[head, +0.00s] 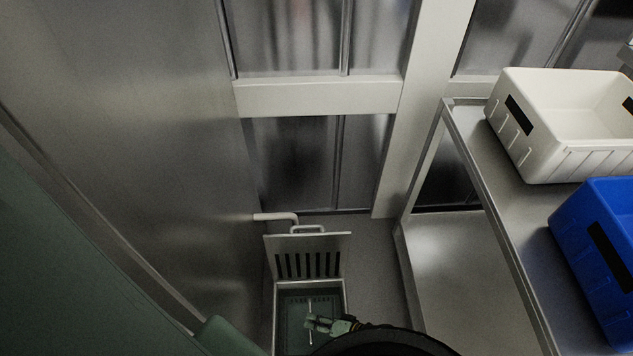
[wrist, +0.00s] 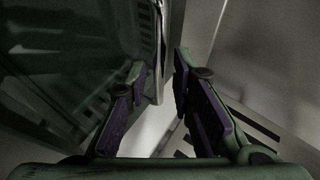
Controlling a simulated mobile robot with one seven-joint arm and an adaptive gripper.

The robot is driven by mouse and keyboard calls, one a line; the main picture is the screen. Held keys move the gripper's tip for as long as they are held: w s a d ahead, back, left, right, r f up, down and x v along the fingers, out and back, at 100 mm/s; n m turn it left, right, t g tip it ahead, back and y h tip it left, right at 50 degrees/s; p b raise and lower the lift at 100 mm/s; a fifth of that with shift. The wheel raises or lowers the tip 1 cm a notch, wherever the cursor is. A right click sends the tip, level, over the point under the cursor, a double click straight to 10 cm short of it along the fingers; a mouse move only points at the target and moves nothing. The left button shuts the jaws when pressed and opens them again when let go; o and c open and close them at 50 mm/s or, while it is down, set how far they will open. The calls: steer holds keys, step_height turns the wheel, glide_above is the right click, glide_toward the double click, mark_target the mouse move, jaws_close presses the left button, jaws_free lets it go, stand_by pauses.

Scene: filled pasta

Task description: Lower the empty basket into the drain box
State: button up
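The drain box (head: 278,318) is a metal-rimmed box low on the floor, with a dark green inside. A dark green surface with a row of small slots (head: 310,299) shows inside it; I cannot tell whether this is the basket or the box's own lining. A thin pale rod stands by my gripper there. My gripper (head: 318,323) is over the box opening in the head view, and my arm hides the near part. In the wrist view its fingers (wrist: 160,78) are apart, with a pale rim strip (wrist: 160,45) showing beyond the gap. I see nothing clearly held.
A slotted grate panel (head: 308,264) stands raised behind the box. A white pipe (head: 275,217) comes from the metal wall (head: 150,130) at left. A metal rack (head: 490,190) at right bears a white crate (head: 565,160) and a blue crate (head: 585,240).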

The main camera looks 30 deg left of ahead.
steer(key=shift+o, duration=1)
step_height(320, 180, up, 16)
steer(key=p, duration=1.6)
steer(key=shift+s, duration=0.1)
